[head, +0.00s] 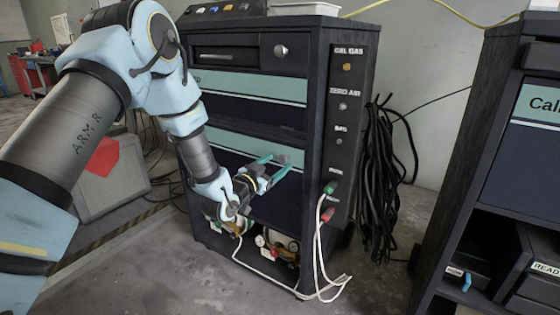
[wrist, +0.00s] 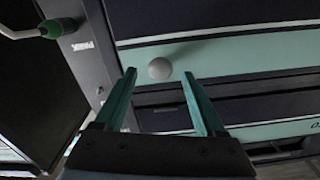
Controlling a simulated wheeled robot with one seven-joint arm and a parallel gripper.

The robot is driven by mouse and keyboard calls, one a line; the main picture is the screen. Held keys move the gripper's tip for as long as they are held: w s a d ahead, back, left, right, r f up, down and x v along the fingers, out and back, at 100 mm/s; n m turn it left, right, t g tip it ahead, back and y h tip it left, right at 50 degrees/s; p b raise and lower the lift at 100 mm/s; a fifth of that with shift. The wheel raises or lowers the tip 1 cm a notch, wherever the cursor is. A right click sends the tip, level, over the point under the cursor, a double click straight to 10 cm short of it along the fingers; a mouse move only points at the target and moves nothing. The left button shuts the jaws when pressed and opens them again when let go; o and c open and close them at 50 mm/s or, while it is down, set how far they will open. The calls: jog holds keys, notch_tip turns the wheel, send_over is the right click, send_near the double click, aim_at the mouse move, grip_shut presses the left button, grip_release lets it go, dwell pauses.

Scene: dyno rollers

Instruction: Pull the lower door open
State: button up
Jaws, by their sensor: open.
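The lower door (head: 226,139) of the dark cabinet has a teal band over a navy panel, and it looks closed. Its pale round knob (head: 284,158) is at the door's right side; it also shows in the wrist view (wrist: 159,68) on the teal band. My gripper (head: 283,164) is in front of the door, its two teal fingers apart and empty. In the wrist view the fingertips (wrist: 158,75) frame the knob, one on each side in the picture. I cannot tell whether the tips reach past it. My forearm and gripper hide part of the door.
An upper drawer (head: 228,55) and labelled side panel (head: 346,95) belong to the same cabinet. Gas fittings (head: 280,243) sit in the open bay below. White hoses (head: 318,240) hang at its right front corner.

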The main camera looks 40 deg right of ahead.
jog(key=shift+x, duration=1.3)
jog(key=shift+c, duration=0.4)
grip_shut()
